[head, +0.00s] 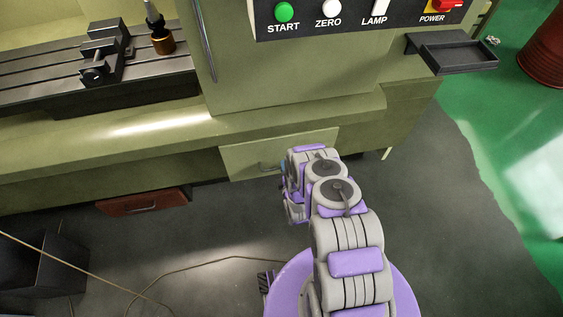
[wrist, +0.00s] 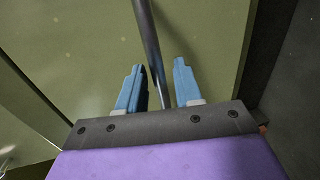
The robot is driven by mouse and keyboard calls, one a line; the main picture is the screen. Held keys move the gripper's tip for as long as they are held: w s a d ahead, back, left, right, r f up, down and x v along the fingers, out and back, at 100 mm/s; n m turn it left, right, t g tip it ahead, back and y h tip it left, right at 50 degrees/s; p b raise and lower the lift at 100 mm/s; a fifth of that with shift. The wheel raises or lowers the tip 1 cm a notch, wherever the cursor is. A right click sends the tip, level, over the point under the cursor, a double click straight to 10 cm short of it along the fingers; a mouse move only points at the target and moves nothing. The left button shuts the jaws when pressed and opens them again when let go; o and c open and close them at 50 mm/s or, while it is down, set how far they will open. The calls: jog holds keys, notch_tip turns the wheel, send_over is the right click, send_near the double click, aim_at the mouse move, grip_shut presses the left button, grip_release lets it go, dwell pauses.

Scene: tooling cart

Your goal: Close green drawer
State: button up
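The green drawer (head: 245,156) is a pale green panel low on the front of the cart in the head view, left of my arm. Its metal bar handle (head: 266,167) shows partly beside my gripper. In the wrist view the drawer front (wrist: 85,45) fills most of the picture, and the handle (wrist: 148,40) runs between my two blue fingers. My gripper (wrist: 158,75) is open, with a gap between the fingers; whether either finger touches the bar is unclear. My arm hides the right part of the drawer in the head view. How far the drawer stands out is hard to tell.
A red-brown drawer (head: 142,202) with a handle sits lower left. A dark box (head: 45,262) and a cable lie on the grey floor at left. A black tray (head: 452,55) juts from the machine at upper right. The floor right of my arm is clear.

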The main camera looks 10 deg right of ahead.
jog(key=shift+w+d+f, duration=0.1)
jog(key=shift+w+d, duration=0.2)
jog(key=shift+w, duration=0.15)
jog(key=shift+a, duration=0.85)
jog(key=shift+c, duration=0.7)
jog(key=shift+d, duration=0.65)
grip_shut()
jog(key=shift+a, duration=0.1)
jog(key=shift+a, duration=0.15)
